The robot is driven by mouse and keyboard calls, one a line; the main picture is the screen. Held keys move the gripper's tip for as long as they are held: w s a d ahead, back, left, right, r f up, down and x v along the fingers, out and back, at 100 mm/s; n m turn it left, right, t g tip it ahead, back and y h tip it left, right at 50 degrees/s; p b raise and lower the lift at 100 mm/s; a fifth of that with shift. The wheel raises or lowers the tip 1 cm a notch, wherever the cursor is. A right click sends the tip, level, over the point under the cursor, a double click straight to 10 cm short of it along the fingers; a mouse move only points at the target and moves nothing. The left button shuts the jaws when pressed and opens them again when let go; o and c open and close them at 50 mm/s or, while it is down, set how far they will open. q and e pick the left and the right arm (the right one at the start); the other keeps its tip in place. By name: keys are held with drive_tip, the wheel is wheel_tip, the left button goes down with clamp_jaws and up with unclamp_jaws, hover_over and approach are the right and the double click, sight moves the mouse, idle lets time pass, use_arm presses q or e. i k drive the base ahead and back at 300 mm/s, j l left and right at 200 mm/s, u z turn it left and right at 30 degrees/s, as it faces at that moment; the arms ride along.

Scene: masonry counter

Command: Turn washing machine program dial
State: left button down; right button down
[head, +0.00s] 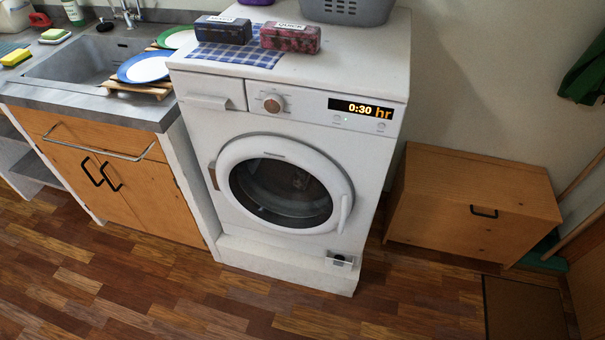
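The white washing machine (230,91) stands in the middle of the head view with its front facing me. Its round program dial (272,103) is on the upper front panel, right of the detergent drawer (210,102). The dial has a brownish centre and a pale rim; its pointer setting is too small to read. The display (360,108) at the panel's right reads "0:30 hr" in orange. The round door (284,184) looks closed. Neither of my grippers is in view.
Two tins, one dark blue (223,30) and one red (290,38), sit on a checked cloth atop the machine beside a grey basket (347,10). A sink counter (90,112) adjoins left. A wooden chest (470,205) stands right. The floor in front is clear.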

sight(274, 104)
drive_tip(key=i+j+z, duration=0.2)
drive_tip(key=j, duration=0.85)
drive_tip(key=i+j+z, duration=0.25)
drive_tip(key=j, duration=0.85)
drive_tip(key=j+z, duration=0.2)
drive_tip(key=j, duration=0.9)
